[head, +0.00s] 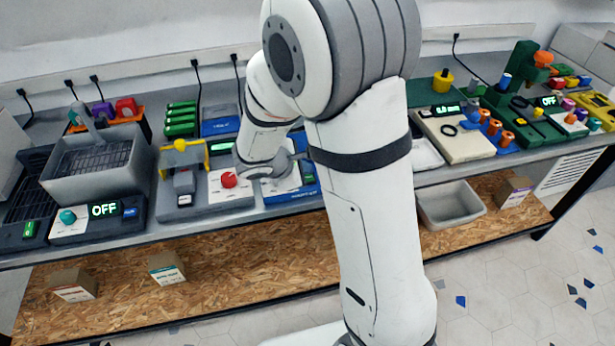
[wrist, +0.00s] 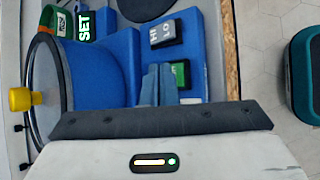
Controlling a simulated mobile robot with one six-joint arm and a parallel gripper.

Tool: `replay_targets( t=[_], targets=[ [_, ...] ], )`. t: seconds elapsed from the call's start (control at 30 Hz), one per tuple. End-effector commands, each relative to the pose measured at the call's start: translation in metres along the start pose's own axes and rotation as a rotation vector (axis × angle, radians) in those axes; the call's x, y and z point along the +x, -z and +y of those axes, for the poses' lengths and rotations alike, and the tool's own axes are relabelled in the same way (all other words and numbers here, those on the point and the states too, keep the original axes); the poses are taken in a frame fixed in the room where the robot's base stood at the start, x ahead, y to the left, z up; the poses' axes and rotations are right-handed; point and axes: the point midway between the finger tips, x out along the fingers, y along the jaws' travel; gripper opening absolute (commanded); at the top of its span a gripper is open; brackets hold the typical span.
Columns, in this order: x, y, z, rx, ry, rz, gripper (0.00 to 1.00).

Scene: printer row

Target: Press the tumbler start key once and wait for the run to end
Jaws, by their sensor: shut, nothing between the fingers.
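The tumbler fills the left of the wrist view, with a blue drum (wrist: 100,72), a blue base and a yellow knob (wrist: 20,99). Its lit display (wrist: 83,25) reads SET. A dark key marked HI and LO (wrist: 160,33) sits on the front panel. A green key (wrist: 181,72), its marking too small to read, is lower on the panel. My gripper (wrist: 158,80) is shut and empty, its fingertips right beside the green key. I cannot tell whether they touch it. In the head view my arm hides the gripper and most of the tumbler.
A sieve-like basin machine (head: 95,165) with an OFF display stands at the left of the bench. A red-knobbed panel (head: 229,181) is left of my wrist. A cream unit with a lit display (head: 460,135) stands to the right. A grey bin (head: 450,204) is on the lower shelf.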

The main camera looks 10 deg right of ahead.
Motion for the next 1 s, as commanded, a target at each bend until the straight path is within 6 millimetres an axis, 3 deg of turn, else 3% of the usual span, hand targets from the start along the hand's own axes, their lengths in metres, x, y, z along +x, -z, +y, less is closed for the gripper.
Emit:
replay_targets(
  t=[1.0],
  targets=[
    [0.0061, 0.0049, -0.0045, 0.000, -0.001, 0.000, 0.00]
  ],
)
